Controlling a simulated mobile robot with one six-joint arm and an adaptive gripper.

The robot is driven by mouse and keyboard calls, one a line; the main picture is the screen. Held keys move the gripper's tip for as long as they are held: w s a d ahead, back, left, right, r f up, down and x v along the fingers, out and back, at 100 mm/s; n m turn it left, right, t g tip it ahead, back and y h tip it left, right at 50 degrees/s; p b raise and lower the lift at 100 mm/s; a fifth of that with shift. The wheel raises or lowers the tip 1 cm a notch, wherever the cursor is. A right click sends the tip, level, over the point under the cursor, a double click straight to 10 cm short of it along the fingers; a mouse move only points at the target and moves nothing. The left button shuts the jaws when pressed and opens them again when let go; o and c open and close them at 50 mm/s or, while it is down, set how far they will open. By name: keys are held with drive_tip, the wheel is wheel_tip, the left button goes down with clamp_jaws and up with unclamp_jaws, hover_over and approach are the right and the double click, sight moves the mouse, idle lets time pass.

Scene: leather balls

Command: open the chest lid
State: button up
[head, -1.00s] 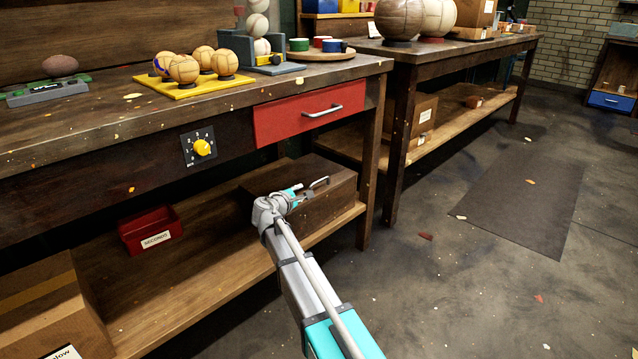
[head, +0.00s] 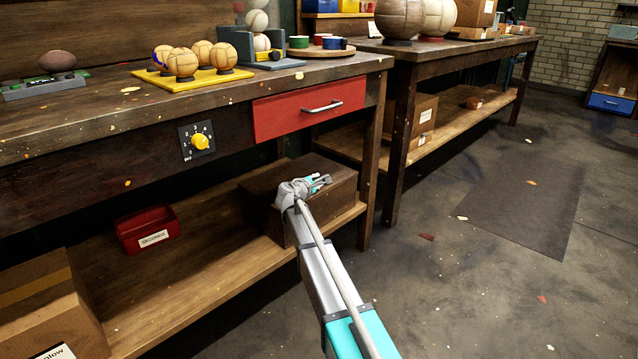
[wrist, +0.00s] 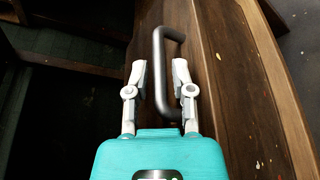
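The chest (head: 338,202) is a brown wooden box on the workbench's lower shelf, and its lid looks closed. Its lid fills much of the wrist view (wrist: 215,70). A dark metal bar handle (wrist: 158,50) stands on it in the wrist view. My gripper (head: 319,184) is over the chest in the head view and covers most of the handle there. In the wrist view my gripper (wrist: 159,70) is open, with one finger on each side of the handle's bar. I see gaps between bar and fingers; I cannot tell how deep the bar sits between them.
The workbench has a red drawer (head: 308,108) and a yellow dial (head: 200,142) above the shelf. A red bin (head: 147,229) and a cardboard box (head: 45,305) stand on the shelf to the left. The floor on the right is mostly clear, with a dark mat (head: 520,205).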

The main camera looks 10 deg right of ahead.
drive_tip(key=shift+x, duration=0.85)
drive_tip(key=shift+c, duration=0.3)
clamp_jaws()
